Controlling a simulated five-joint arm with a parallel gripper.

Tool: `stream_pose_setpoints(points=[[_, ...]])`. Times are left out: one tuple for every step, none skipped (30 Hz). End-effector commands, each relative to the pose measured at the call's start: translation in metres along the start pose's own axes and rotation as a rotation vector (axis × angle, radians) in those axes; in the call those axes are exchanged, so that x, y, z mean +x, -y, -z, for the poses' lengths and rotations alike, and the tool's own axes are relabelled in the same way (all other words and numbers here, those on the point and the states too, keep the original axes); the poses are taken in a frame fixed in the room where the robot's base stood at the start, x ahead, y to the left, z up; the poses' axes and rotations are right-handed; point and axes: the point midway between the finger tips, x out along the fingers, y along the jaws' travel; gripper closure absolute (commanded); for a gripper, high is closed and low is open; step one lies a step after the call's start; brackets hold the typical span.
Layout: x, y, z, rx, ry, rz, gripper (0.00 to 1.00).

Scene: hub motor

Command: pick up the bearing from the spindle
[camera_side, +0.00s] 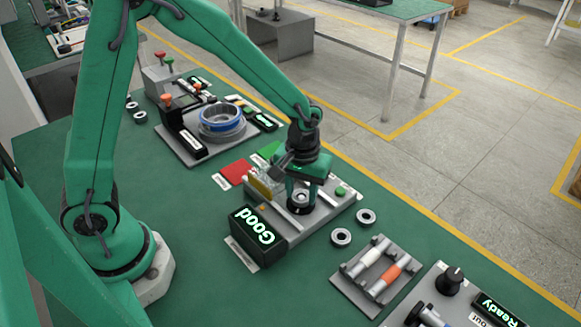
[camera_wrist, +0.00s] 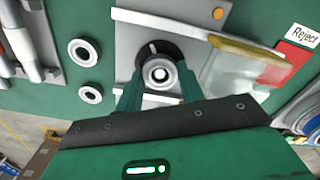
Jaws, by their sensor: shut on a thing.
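The spindle's dark round hub (camera_wrist: 152,49) shows just behind the bearing. The bearing sits at the spindle; whether there is a gap under it I cannot tell. My fingers hide part of its sides.
The grey station plate (camera_side: 327,213) carries a black "Good" display (camera_side: 258,234) and a clear guard with a yellow edge (camera_wrist: 247,62). Two loose bearings (camera_side: 366,216) (camera_side: 341,237) lie on the green table beside it. A rack (camera_side: 377,275) holds white and orange-banded cylinders.

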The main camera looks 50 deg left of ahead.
Motion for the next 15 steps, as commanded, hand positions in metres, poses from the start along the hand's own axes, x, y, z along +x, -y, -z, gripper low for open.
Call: stream_pose_setpoints(points=[[0.000,0.000,0.000,0.000,0.000,0.000,0.89],[-0.001,0.000,0.000,0.000,-0.001,0.000,0.89],[-0.001,0.000,0.000,0.000,-0.001,-0.001,0.89],[-0.002,0.000,0.000,0.000,-0.001,-0.001,0.89],[-0.003,0.000,0.000,0.000,-0.001,-0.001,0.89],[-0.004,0.000,0.000,0.000,-0.001,-0.001,0.89],[-0.006,0.000,0.000,0.000,-0.001,-0.001,0.89],[-0.007,0.000,0.000,0.000,-0.001,-0.001,0.89],[-0.010,0.000,0.001,0.000,-0.002,-0.002,0.89],[-0.013,-0.001,0.001,0.000,-0.002,-0.002,0.89],[-0.015,-0.001,0.001,0.000,-0.003,-0.002,0.89],[-0.020,-0.001,0.001,0.000,-0.003,-0.002,0.89],[-0.023,-0.001,0.001,0.000,-0.003,-0.003,0.89],[-0.027,-0.001,0.001,0.000,-0.004,-0.003,0.89],[-0.033,-0.001,0.001,0.000,-0.003,-0.003,0.89]])
